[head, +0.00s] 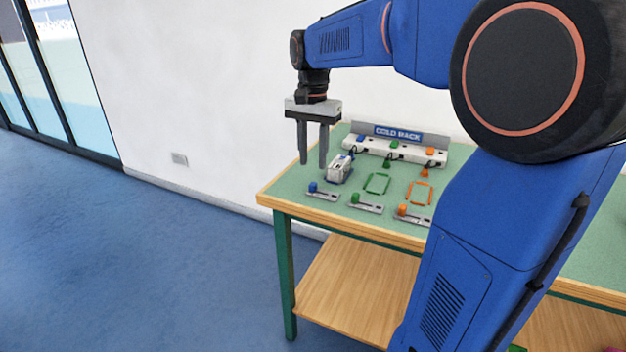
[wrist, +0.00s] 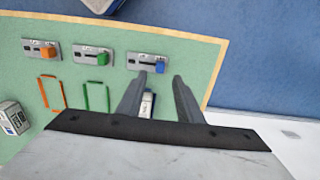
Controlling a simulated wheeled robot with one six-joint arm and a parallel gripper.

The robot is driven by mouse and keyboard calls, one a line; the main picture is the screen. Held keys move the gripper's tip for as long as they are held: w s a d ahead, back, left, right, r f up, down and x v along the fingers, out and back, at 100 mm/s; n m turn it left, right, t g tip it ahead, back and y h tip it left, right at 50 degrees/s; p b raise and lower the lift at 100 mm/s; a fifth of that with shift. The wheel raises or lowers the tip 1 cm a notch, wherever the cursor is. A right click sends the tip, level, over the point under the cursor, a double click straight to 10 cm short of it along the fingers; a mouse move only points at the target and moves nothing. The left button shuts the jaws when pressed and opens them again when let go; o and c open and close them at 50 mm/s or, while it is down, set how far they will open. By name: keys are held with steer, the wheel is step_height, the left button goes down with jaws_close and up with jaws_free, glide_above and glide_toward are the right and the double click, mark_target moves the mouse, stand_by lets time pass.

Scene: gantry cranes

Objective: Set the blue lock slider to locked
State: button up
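The blue lock slider is a grey plate (head: 326,194) with a blue knob (head: 313,187) at its left end in the head view, near the table's front left corner. In the wrist view the blue knob (wrist: 160,66) is at the right end of its plate (wrist: 140,61). My gripper (head: 313,165) is open and empty, with fingers pointing down above the table, behind and above the knob. In the wrist view my fingertips (wrist: 159,75) are spread to either side of the knob's line, apart from it. Any lock marking is too small to read.
A white-and-blue device (head: 339,170) stands close behind the blue slider. Green (head: 355,198) and orange (head: 402,210) sliders sit to the right, with green and orange outlines behind them. A white strip (head: 378,150) with a COLD RACK sign (head: 398,133) runs along the back.

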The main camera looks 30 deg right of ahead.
mark_target(313, 183)
steer(key=shift+f, duration=3.6)
jaws_close()
